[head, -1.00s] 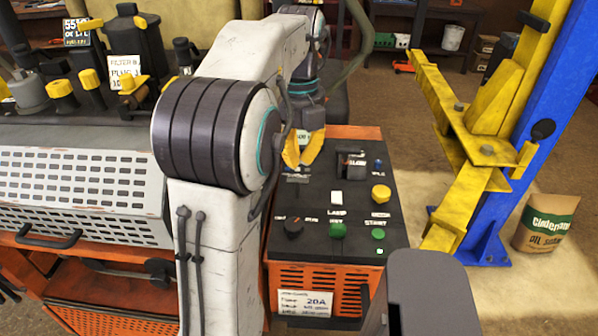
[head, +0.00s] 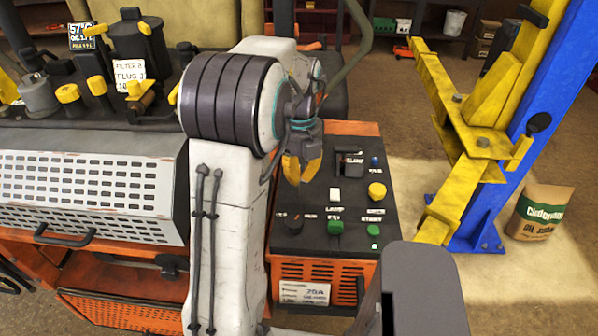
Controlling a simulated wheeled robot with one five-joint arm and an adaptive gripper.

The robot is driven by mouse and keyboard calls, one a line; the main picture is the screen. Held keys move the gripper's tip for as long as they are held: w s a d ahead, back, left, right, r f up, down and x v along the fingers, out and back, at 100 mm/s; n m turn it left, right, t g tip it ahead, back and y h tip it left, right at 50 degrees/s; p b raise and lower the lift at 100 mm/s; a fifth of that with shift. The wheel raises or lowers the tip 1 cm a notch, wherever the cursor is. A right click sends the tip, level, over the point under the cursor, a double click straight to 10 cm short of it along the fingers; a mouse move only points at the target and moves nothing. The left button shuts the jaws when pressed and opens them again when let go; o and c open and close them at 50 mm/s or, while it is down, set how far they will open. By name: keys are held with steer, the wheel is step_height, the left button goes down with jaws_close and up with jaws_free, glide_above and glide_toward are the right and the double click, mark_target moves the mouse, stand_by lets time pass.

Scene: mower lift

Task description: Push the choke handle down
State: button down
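The black control panel (head: 330,215) on the orange cabinet carries switches and labels too small to read surely. I cannot pick out the choke handle for certain; the panel's upper left part is hidden behind my gripper. A black lever (head: 350,163) stands at the panel's upper middle, right of my gripper. My gripper (head: 302,178) has yellow fingers pointing down over the panel's left part. The fingers are close together, and I cannot tell whether they are fully shut or touch anything.
A yellow lift arm (head: 455,205) and blue post (head: 500,170) stand at right. A perforated white guard (head: 85,190) is at left.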

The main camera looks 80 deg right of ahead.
steer(key=shift+f, duration=0.15)
step_height(320, 180, down, 3)
steer(key=b, duration=0.2)
steer(key=shift+b, duration=0.4)
steer(key=shift+r, duration=0.35)
steer(key=shift+a+r+p, duration=0.1)
steer(key=shift+r+p, duration=0.15)
steer(key=shift+p, duration=0.15)
step_height(320, 180, up, 13)
steer(key=a+p, duration=0.1)
steer(key=shift+a+f, duration=0.2)
steer(key=shift+a, duration=0.15)
stand_by(0.6)
